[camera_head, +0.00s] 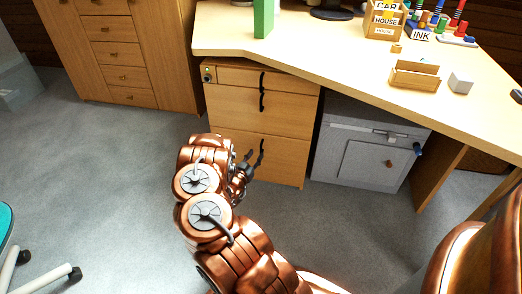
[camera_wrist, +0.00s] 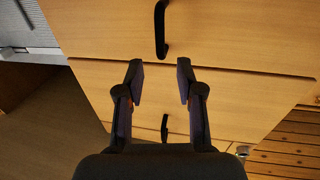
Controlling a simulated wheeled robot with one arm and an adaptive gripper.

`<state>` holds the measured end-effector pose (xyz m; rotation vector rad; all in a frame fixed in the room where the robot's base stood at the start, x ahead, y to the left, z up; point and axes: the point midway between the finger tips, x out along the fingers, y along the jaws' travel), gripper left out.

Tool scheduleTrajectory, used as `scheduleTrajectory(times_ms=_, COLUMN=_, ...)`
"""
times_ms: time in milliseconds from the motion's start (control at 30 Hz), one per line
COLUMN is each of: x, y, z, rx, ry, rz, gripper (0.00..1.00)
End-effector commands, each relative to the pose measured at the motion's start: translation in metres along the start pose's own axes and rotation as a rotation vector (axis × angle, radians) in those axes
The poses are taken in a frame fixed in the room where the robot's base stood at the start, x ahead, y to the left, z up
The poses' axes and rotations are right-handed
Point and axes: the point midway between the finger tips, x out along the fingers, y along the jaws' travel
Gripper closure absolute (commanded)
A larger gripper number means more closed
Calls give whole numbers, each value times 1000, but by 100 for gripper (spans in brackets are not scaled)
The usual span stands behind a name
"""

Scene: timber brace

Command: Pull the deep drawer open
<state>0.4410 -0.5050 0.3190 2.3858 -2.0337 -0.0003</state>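The wooden drawer unit (camera_head: 225,108) stands under the desk, its drawers all looking shut. The deep drawer (camera_head: 285,160) is the lowest; in the wrist view, which is upside down, its front (camera_wrist: 240,30) fills the top. Its black bar handle (camera_wrist: 161,28) shows there, beyond my fingertips and roughly centred between them. My gripper (camera_wrist: 160,75) is open and empty, apart from the handle. In the head view my gripper (camera_head: 250,162) is in front of the deep drawer, partly covering it; finger and handle are hard to separate there.
The middle drawer's handle (camera_wrist: 164,128) shows between my fingers. A grey cabinet (camera_head: 365,150) stands right of the unit, under the desk top (camera_head: 330,55). A wooden cupboard (camera_head: 165,50) is at left. Grey carpet (camera_head: 110,170) is clear before the drawers; a chair foot (camera_head: 62,278) is lower left.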

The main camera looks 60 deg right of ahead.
Motion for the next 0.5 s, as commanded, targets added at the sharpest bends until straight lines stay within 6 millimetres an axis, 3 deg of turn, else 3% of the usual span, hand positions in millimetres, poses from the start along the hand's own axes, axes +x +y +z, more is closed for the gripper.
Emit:
scheduleTrajectory(times_ms=300, x=46, y=1, z=1, rx=0, ry=1, rz=1, gripper=63)
scheduleTrajectory(times_ms=500, x=62, y=0, z=1, rx=1, ry=-3, rz=0, gripper=63)
